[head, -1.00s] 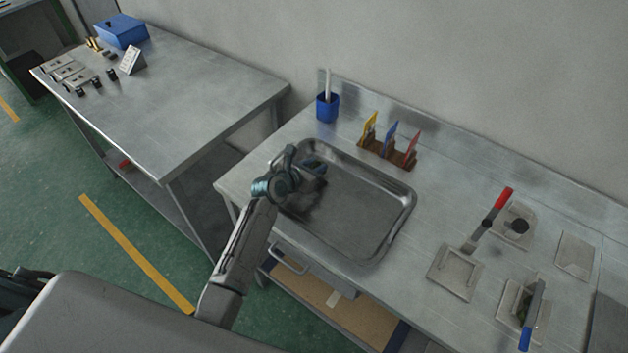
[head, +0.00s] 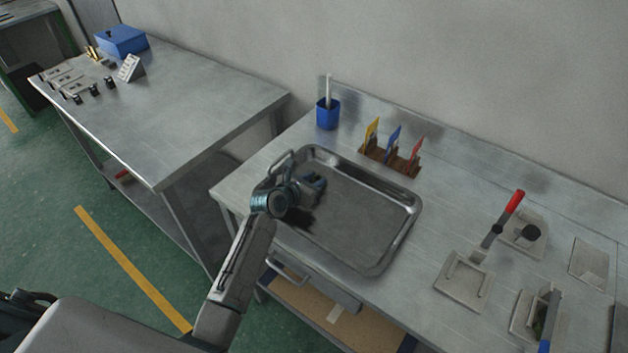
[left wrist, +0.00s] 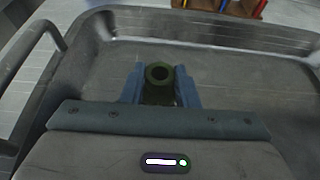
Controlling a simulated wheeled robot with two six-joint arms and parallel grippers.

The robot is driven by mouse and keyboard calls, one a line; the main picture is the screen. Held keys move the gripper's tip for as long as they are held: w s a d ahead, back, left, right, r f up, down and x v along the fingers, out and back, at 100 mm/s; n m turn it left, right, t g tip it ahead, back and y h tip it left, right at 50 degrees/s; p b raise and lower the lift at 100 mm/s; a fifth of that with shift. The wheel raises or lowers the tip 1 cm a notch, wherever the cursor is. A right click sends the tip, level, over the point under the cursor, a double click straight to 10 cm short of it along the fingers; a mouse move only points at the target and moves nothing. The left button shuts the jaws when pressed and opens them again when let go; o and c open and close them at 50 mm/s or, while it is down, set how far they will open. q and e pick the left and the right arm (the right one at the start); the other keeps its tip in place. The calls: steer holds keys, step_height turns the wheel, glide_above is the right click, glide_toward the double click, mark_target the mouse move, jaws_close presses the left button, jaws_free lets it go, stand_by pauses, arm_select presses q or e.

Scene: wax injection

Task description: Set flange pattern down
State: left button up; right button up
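The flange pattern (left wrist: 159,84) is a dark green round piece with a hole in its top, seen in the left wrist view. My left gripper (left wrist: 160,88) has its two blue fingers on either side of it and appears shut on it. In the head view, my left gripper (head: 318,181) is low over the left end of the metal tray (head: 408,225), whose bare floor also shows in the left wrist view (left wrist: 235,75). The gripper hides the pattern there. I cannot tell whether the pattern touches the tray floor. My right gripper is not in view.
Behind the tray stand a blue cup (head: 327,114) and a wooden rack (head: 378,156) with coloured tools. To the right are metal plates (head: 464,281) and a red-handled tool (head: 513,203). The tray's middle and right are empty. Another table (head: 190,100) stands left.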

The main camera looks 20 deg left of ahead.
arm_select(q)
steer(key=o, duration=0.4)
steer(key=shift+o, duration=0.2)
steer(key=b+v, duration=0.1)
steer(key=v, duration=1.1)
steer(key=shift+r, duration=0.2)
